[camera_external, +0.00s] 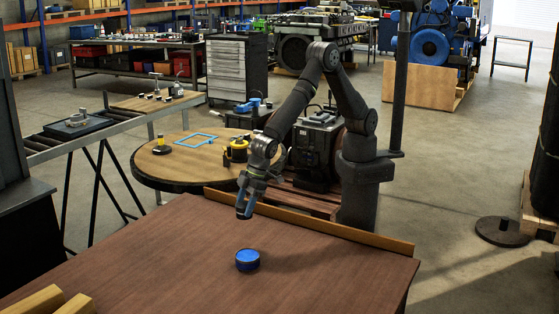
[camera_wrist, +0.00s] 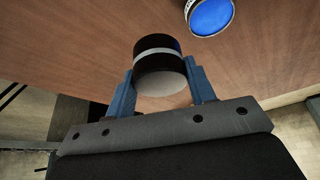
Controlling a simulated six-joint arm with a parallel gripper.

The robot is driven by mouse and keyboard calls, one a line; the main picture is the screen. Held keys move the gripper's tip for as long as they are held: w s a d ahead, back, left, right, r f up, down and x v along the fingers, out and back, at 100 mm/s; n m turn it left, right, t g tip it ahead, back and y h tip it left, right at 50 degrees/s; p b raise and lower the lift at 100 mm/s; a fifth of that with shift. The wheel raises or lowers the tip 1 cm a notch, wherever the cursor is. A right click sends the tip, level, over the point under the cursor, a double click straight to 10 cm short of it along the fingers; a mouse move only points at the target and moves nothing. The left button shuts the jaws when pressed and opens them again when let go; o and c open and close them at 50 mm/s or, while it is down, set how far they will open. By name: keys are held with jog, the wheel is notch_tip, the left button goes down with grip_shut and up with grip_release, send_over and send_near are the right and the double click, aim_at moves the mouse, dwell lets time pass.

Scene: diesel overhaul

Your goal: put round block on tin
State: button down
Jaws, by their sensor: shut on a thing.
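A round tin (camera_external: 247,260) with a blue top stands on the brown table. Its blue top also shows at the upper right of the wrist view (camera_wrist: 210,15), partly cut off by the frame edge. My gripper (camera_external: 246,205) is above the table, behind and slightly left of the tin in the external view. In the wrist view its blue fingers are shut on the round block (camera_wrist: 158,56), which is black with a silver band and a pale end face. The block is held in the air, apart from the tin.
The brown table (camera_external: 180,255) is mostly bare around the tin. A raised wooden edge (camera_external: 330,231) runs along its back side. Yellowish wooden pieces (camera_external: 40,300) lie at its front left corner. A round wooden table (camera_external: 205,155) with small items stands behind.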

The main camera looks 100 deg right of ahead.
jog(key=a+f, duration=0.1)
jog(key=a, duration=0.1)
jog(key=a+f, duration=0.2)
jog(key=a, duration=0.1)
jog(key=a+f, duration=0.2)
jog(key=a, duration=0.1)
jog(key=shift+s+a, duration=0.1)
jog(key=shift+s, duration=0.25)
jog(key=shift+f, duration=1.9)
jog(key=shift+f, duration=0.1)
jog(key=c, duration=0.6)
grip_release()
jog(key=shift+f, duration=0.15)
jog(key=v, duration=1.2)
jog(key=shift+r, duration=0.25)
jog(key=shift+f, duration=0.15)
